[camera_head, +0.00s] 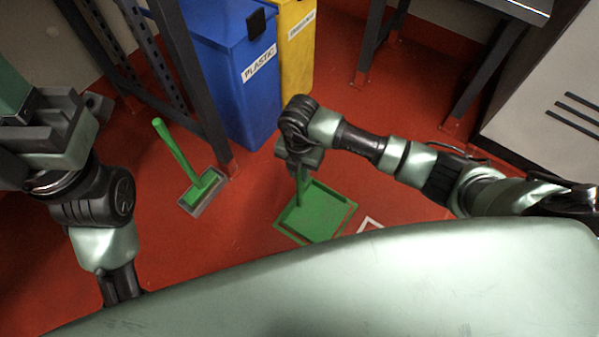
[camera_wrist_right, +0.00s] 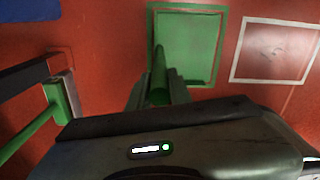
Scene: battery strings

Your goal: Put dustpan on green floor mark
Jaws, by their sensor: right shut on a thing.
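The green dustpan (camera_head: 318,212) is in the middle of the head view, its pan flat and low over the floor. My right gripper (camera_head: 300,165) is shut on its upright handle, which also shows between the fingers in the right wrist view (camera_wrist_right: 159,85). The green floor mark is a square outline (camera_head: 352,208) around the pan. In the right wrist view the pan (camera_wrist_right: 187,48) lies within this outline (camera_wrist_right: 219,45). I cannot tell whether the pan touches the floor. My left gripper (camera_head: 45,130) is at the left, away from the dustpan; its fingers are unclear.
A white floor outline (camera_head: 370,224) is right of the green mark. A blue plastic bin (camera_head: 235,85) and a yellow bin (camera_head: 297,60) stand behind. Dark rack legs (camera_head: 190,80) rise near the broom.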

